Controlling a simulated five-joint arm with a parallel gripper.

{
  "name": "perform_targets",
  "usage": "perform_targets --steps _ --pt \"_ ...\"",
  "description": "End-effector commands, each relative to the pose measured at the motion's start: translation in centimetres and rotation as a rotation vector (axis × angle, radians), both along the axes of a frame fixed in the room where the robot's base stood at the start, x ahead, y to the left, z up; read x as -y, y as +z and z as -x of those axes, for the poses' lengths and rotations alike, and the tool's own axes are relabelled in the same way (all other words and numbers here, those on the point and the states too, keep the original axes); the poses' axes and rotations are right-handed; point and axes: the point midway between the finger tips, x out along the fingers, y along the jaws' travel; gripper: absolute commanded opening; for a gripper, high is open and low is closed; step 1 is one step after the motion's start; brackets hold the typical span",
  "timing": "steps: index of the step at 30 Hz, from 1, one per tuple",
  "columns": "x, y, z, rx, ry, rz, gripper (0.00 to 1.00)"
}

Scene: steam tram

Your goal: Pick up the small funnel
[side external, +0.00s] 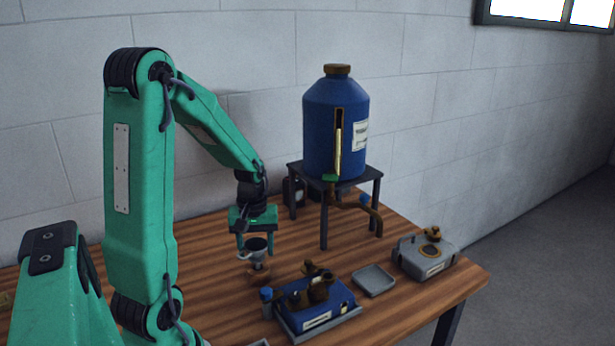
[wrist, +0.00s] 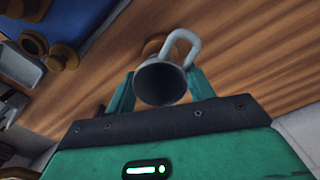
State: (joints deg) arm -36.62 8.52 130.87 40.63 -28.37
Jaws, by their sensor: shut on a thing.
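The small funnel is grey-white with a dark inside and a loop handle; it shows in the side view (side external: 257,245) and in the wrist view (wrist: 178,64). My gripper (side external: 258,246) is shut on it, with one green finger on each side in the wrist view (wrist: 160,85). The funnel is upright, mouth up. A round brown wooden piece (side external: 258,275) is directly below the funnel on the table. I cannot tell whether the funnel touches it.
A blue tank (side external: 335,125) stands on a dark metal stand (side external: 324,232) behind, with a brown pipe (side external: 365,212). A blue box with brown fittings (side external: 313,302) is in front. A grey tray (side external: 374,281) and a grey box (side external: 424,257) are to the right on the wooden table (side external: 215,262).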

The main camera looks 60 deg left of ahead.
Motion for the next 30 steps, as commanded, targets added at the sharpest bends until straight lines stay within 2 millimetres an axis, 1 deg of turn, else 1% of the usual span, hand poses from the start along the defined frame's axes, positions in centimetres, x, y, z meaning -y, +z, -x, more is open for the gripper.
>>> perform_targets --steps 2,3,8,12,18,24,30 --pt "0.0 1.2 -0.1 0.004 0.000 -0.003 0.31" --pt "0.7 1.4 -0.2 0.003 -0.004 -0.002 0.31" --pt "3.2 2.8 -0.4 0.004 -0.006 -0.002 0.31" --pt "5.5 4.2 -0.6 0.003 -0.007 -0.002 0.31" --pt "8.4 5.9 -0.9 0.003 -0.005 -0.001 0.31" --pt "10.4 7.1 -1.1 0.003 -0.004 -0.001 0.31" --pt "11.4 7.7 -1.2 0.001 -0.001 0.000 0.31"
